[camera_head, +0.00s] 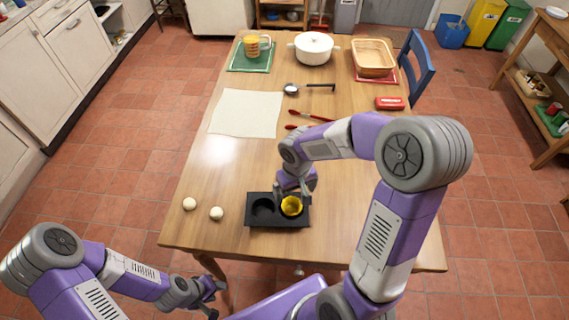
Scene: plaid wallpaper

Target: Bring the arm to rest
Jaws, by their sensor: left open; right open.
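My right arm reaches over the table (230,155) from the right. My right gripper (287,192) points down just above a black two-cup tray (255,221) near the front edge. The tray's left cup looks dark and empty. A yellow cup-shaped piece (291,207) sits in its right cup, close beside the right gripper's fingers. The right gripper is open; whether it touches the yellow piece cannot be told. My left gripper (217,296) is open and empty, low in front of the table's left front corner, off the tabletop.
Two pale dough balls (216,214) lie left of the tray. A blue chair (416,69) stands at right.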

